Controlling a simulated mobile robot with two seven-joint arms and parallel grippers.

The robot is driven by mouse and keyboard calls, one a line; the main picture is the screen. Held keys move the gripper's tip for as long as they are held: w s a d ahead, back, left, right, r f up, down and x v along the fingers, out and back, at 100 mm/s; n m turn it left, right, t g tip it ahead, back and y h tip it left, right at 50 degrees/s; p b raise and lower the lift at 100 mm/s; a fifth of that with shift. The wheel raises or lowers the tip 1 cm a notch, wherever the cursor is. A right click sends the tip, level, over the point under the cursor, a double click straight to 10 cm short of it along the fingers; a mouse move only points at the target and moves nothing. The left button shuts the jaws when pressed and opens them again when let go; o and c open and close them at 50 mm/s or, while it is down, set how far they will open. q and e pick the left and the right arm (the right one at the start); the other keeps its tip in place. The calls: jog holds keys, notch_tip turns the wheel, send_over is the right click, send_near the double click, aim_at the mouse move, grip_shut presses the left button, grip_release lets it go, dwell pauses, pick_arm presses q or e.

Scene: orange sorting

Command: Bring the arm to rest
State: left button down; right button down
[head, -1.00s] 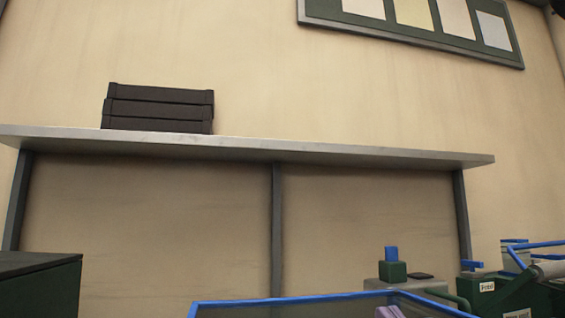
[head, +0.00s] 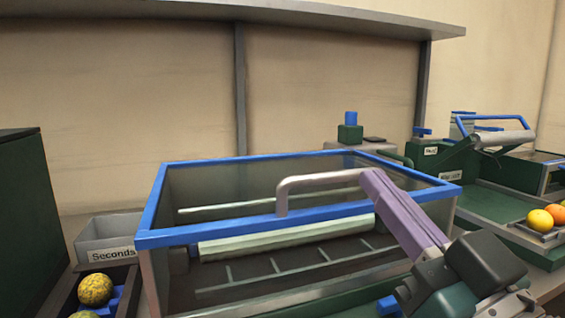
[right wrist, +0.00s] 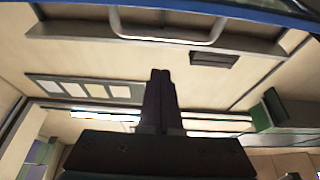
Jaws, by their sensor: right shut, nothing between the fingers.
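My right gripper (head: 378,184) comes in from the lower right in the head view, with its lilac fingers pointing up and left. It is shut and empty. In the wrist view its dark fingers (right wrist: 160,76) are together. In the head view the fingers cover the right end of a grey handle (head: 318,181) on a blue-rimmed clear hood (head: 205,235). In the wrist view the handle (right wrist: 165,38) shows apart from the fingertips. My left gripper is not in view.
A grey bin labelled Seconds (head: 108,236) stands at the left. A mottled orange (head: 95,290) lies in a dark channel before it. At the right, oranges (head: 540,220) lie in a tray beside green equipment (head: 490,203). A shelf (head: 330,17) spans the wall.

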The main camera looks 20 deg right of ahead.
jog(key=s+f+n+g+p, duration=0.2)
jog(key=s+f+g+p, duration=0.1)
jog(key=s+g+p, duration=1.45)
notch_tip(320, 180, up, 37)
jog(key=s+g+p, duration=0.1)
jog(key=s+p, duration=0.1)
jog(key=p, duration=3.4)
jog(key=shift+a+h, duration=0.3)
jog(key=shift+g, duration=0.25)
